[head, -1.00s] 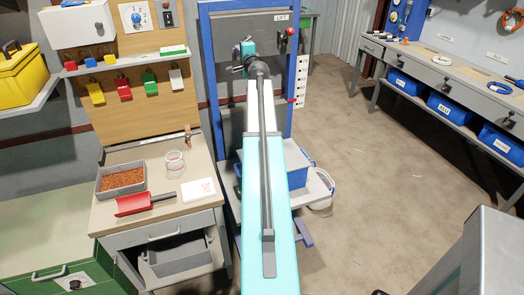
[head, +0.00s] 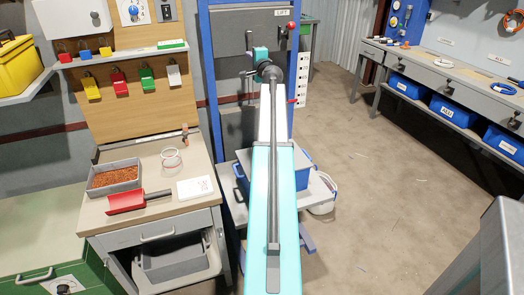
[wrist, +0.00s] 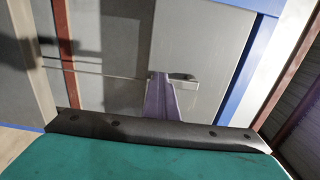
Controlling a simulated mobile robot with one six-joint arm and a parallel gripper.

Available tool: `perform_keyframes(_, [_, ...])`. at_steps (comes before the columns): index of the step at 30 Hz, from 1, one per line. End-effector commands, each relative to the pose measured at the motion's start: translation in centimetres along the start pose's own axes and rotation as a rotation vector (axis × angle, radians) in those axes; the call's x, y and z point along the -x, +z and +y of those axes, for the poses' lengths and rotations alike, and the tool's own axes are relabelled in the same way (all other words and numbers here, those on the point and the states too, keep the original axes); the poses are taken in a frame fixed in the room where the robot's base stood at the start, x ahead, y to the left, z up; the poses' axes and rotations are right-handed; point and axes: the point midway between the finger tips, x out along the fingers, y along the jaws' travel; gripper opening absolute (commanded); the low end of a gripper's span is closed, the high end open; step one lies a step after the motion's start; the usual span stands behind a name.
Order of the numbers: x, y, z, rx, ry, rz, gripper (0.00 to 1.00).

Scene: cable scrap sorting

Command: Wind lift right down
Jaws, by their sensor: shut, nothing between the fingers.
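The lift (head: 204,120) is a blue frame with a grey panel labelled LIFT, standing behind my arm in the head view. A red-knobbed lever (head: 291,26) is at its upper right. A white marked scale (head: 303,82) with a red pointer (head: 292,101) runs down its right side. The low platform (head: 322,190) carries a blue bin (head: 243,178), partly hidden by my arm. My gripper (wrist: 164,76) is shut and empty, in front of the grey panel in the wrist view. A small grey handle-like part shows beside its tip; I cannot tell whether they touch.
Colored padlocks hang above. A long bench (head: 420,62) with blue bins stands at right.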

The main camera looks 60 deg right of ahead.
Motion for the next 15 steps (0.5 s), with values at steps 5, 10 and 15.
perform_keyframes(5, [-0.1,-1.7,0.7,0.001,0.000,0.004,0.00])
perform_keyframes(10, [-0.1,-3.3,0.5,0.000,-0.001,0.005,0.00])
perform_keyframes(15, [-0.1,-4.7,0.1,0.000,-0.001,0.005,0.00])
